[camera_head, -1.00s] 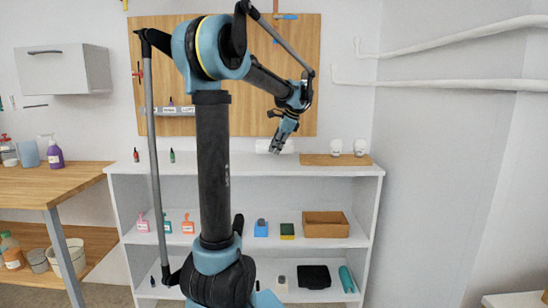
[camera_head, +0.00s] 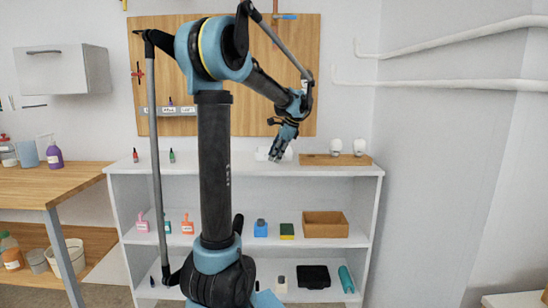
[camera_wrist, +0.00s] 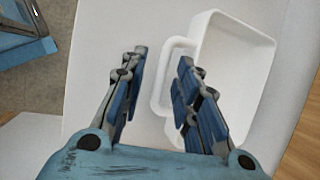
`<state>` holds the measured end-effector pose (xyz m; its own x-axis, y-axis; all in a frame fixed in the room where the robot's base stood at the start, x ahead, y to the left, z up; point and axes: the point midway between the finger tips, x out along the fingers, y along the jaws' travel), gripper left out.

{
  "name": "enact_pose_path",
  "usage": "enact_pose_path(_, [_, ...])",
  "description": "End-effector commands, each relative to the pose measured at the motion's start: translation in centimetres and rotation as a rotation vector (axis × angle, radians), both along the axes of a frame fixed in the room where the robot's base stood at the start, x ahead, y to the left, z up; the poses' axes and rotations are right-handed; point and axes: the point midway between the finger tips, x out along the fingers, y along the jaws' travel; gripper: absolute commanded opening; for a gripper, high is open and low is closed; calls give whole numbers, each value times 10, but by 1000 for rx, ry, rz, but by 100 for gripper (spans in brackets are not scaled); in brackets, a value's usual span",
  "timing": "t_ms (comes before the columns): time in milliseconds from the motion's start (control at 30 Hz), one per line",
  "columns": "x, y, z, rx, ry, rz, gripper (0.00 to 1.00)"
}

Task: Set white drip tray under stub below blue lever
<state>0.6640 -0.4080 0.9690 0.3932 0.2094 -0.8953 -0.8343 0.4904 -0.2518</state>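The white drip tray (camera_wrist: 235,60) lies on the white shelf top, with its loop handle (camera_wrist: 160,75) toward my gripper in the wrist view. In the head view the tray (camera_head: 263,154) is mostly hidden behind my gripper (camera_head: 275,159). My gripper (camera_wrist: 158,95) is open; its fingers appear on either side of the handle's outer bar, the right one over the loop. Contact cannot be told. The blue lever (camera_head: 286,16) is on the wooden wall board, beside a copper pipe; the stub below is partly hidden by my arm.
A wooden board (camera_head: 320,160) with two white cups (camera_head: 336,146) is right of the tray on the shelf top (camera_head: 225,166). Two small bottles (camera_head: 172,156) stand at the left. A red lever (camera_head: 139,72) is on the wall board's left side. Pipes run along the right wall.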

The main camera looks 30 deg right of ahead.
Motion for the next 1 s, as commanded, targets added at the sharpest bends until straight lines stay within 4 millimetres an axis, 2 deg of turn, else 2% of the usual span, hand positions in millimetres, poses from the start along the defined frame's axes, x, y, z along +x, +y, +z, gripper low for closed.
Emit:
enact_pose_path(167, [-9, -5, 21, 0, 0, -2, 29])
enact_pose_path(400, [-28, -15, 63, 1, 0, -3, 29])
enact_pose_path(600, [-40, -21, 90, 0, 0, -1, 29])
enact_pose_path(800, [-45, -24, 102, 0, -1, -1, 29])
enact_pose_path(1000, [-44, -19, 103, -5, 1, 15, 29])
